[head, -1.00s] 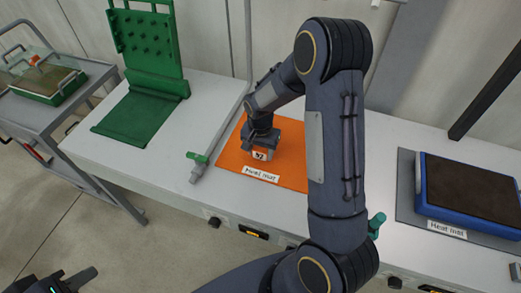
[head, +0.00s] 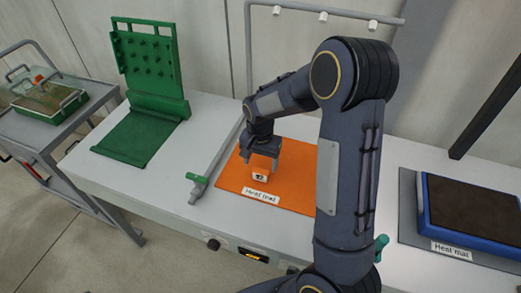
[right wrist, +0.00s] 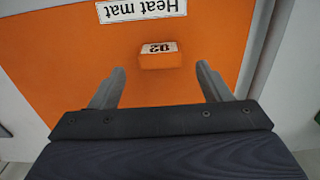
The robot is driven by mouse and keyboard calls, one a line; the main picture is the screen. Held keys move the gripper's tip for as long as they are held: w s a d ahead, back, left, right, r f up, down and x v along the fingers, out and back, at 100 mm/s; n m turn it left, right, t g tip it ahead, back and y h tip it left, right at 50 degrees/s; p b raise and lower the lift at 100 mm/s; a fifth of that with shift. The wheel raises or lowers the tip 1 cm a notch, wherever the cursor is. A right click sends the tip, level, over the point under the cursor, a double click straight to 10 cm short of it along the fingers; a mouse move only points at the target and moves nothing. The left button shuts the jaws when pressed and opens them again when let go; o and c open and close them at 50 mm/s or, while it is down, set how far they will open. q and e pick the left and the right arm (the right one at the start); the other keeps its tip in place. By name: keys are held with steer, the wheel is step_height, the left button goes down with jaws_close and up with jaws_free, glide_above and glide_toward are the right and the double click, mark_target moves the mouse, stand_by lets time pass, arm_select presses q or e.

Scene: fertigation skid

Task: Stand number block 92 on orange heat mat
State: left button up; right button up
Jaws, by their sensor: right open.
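The number block 92 (head: 260,178) is small and orange with a white number plate. It stands on the orange heat mat (head: 293,188), near the mat's white label, with its plate facing the front edge. My right gripper (head: 263,167) is above the block, pointing down. In the right wrist view, the block (right wrist: 160,61) lies just beyond the open fingertips, roughly centred between them, with clear orange mat (right wrist: 60,50) on both sides. The fingers do not touch it there. My left gripper is not in view.
A green pegboard stand (head: 148,90) is on the bench at left. A grey pipe with a green valve (head: 197,181) lies left of the mat. A blue-framed tray (head: 470,208) sits on a grey heat mat (head: 408,205) at right. A trolley (head: 50,130) stands far left.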

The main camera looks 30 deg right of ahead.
mark_target(261, 171)
steer(key=s+a+r+n+t+y, duration=0.2)
steer(key=s+r+n+t+y, duration=0.1)
steer(key=s+r, duration=0.95)
steer(key=s+a+r+n+t, duration=0.1)
steer(key=s+a+n, duration=0.4)
steer(key=s, duration=0.5)
steer(key=shift+a+r+t+y, duration=0.15)
steer(key=shift+r+t+y, duration=0.25)
steer(key=shift+t, duration=0.4)
